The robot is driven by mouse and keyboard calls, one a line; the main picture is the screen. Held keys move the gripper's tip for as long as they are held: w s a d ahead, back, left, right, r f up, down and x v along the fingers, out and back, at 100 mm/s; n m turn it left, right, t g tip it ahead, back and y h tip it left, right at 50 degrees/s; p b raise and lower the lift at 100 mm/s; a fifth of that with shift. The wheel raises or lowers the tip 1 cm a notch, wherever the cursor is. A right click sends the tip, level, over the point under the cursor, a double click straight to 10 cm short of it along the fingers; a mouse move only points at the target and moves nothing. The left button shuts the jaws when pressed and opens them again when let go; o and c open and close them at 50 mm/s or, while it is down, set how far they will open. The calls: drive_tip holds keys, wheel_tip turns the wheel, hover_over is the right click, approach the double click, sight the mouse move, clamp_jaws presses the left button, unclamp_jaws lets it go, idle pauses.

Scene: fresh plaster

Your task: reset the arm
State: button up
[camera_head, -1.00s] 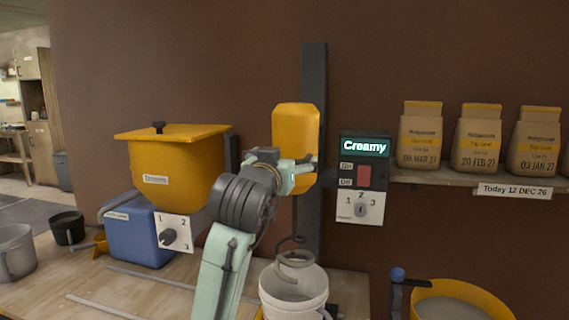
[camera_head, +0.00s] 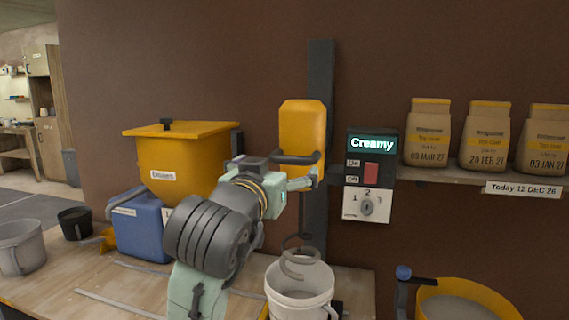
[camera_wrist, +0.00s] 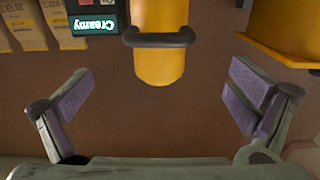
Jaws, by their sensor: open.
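My gripper (camera_wrist: 160,88) is open and empty; its two purple-padded fingers stand wide apart in the wrist view. In the head view my gripper (camera_head: 300,184) is seen from behind and partly hidden by my wrist. It is in front of the lower part of the yellow mixer body (camera_head: 302,125). The mixer's dark handle (camera_head: 296,159) shows just above it. In the wrist view, which is upside down, the mixer body (camera_wrist: 158,66) and handle (camera_wrist: 160,40) lie beyond the fingers, with nothing between the pads.
A white bucket (camera_head: 300,307) stands below the mixer's whisk (camera_head: 300,262). The yellow hopper (camera_head: 180,155) and blue box (camera_head: 141,228) are left of my arm. The control panel (camera_head: 370,175) reads "Creamy". Paper bags (camera_head: 428,134) stand on a shelf at right. A yellow tub (camera_head: 468,285) is lower right.

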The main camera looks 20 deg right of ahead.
drive_tip(key=shift+v, duration=0.9)
